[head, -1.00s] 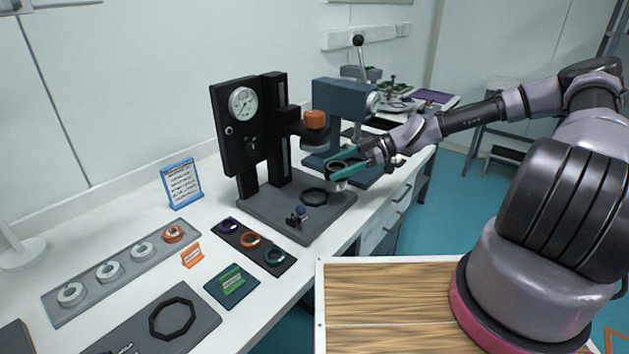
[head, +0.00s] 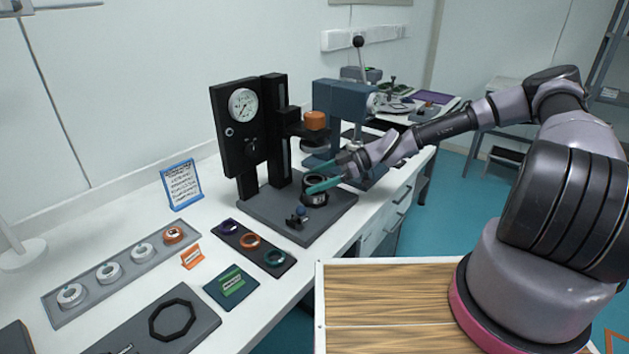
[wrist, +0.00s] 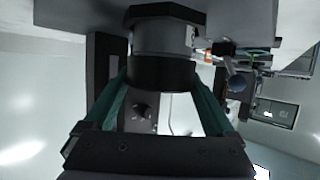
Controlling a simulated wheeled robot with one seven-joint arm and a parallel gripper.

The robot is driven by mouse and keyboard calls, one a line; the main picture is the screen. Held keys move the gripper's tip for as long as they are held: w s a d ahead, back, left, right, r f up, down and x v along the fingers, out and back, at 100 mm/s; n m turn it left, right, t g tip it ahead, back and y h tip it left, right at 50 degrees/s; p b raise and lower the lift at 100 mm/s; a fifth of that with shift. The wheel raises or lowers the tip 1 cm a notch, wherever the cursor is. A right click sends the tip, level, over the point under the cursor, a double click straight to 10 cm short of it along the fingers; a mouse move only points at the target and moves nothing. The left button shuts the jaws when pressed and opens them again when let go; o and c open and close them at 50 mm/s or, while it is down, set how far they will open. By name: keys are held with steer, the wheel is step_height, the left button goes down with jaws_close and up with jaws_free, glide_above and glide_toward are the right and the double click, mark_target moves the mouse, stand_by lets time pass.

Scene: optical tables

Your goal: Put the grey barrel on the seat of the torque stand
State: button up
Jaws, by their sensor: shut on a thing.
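The grey barrel (head: 314,196) is a short cylinder with a dark upper rim. My gripper (head: 318,184) has its green fingers shut on that rim, and the barrel looks upright. The torque stand (head: 252,135) is black with a dial gauge and a dark grey base.
The stand's black arm with an orange knob (head: 315,120) overhangs just behind the barrel. A ring tray (head: 252,243) lies to the left. A blue press (head: 345,105) stands behind.

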steer(key=o, duration=1.2)
steer(key=shift+f, duration=0.15)
steer(key=v, duration=1.2)
steer(key=s+d+r+m+h, duration=0.7)
steer(key=d+r+m+h, duration=0.3)
steer(key=h, duration=0.1)
steer(key=s+d+r+m+t, duration=0.2)
steer(key=s+r+m+t, duration=0.2)
steer(key=r, duration=0.8)
steer(key=s+d+r+m+t, duration=0.2)
steer(key=s+r+m+t, duration=0.2)
steer(key=s+r+m, duration=0.5)
steer(key=shift+s+r+m+t, duration=0.3)
steer(key=shift+s+r+t, duration=0.15)
steer(key=shift+r, duration=1.1)
